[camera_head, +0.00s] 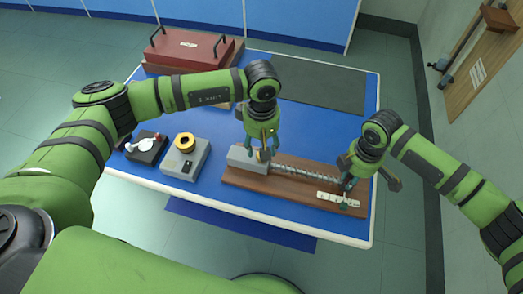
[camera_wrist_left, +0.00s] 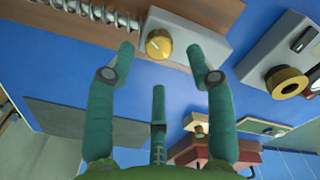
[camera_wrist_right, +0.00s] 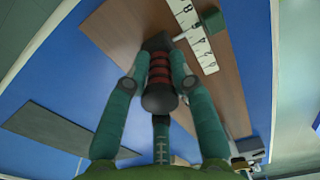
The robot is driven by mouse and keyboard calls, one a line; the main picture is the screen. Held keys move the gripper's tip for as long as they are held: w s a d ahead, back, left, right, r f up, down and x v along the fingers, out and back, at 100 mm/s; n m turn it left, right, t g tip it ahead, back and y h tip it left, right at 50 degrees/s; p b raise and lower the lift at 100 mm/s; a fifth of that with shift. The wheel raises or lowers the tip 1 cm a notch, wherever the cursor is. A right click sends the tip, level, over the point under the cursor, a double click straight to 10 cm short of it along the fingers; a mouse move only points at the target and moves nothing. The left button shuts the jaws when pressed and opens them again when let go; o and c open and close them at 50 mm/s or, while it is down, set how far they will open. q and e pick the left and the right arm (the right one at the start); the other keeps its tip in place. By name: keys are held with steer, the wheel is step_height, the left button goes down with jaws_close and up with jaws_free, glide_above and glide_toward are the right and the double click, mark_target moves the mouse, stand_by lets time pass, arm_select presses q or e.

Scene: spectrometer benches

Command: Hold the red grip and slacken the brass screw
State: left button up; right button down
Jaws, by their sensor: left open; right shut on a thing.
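The brass screw (camera_wrist_left: 158,44) is a round knob on the grey block (camera_wrist_left: 190,33), seen in the left wrist view. In the head view my left gripper (camera_head: 262,152) is open above the grey block, with its fingers pointing down around the brass screw. In the left wrist view the fingertips are on either side of the screw, and I see no contact. The red grip (camera_wrist_right: 159,72), ribbed red with black ends, shows in the right wrist view. My right gripper (camera_head: 347,186) is shut on it; the fingers hide its sides.
A wooden board (camera_head: 240,180) bears the grey block, a coil spring (camera_head: 305,173) and a white number scale (camera_head: 337,199). To the left stand a grey box with a yellow ring (camera_head: 185,142) and a small black box (camera_head: 146,148). A red case (camera_head: 190,48) is at the back.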

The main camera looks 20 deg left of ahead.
arm_select(q)
steer(key=shift+f, duration=2)
jaws_close()
steer(key=n, duration=0.5)
steer(key=shift+a+n, duration=0.15)
steer(key=shift+n, duration=0.15)
steer(key=n, duration=0.6)
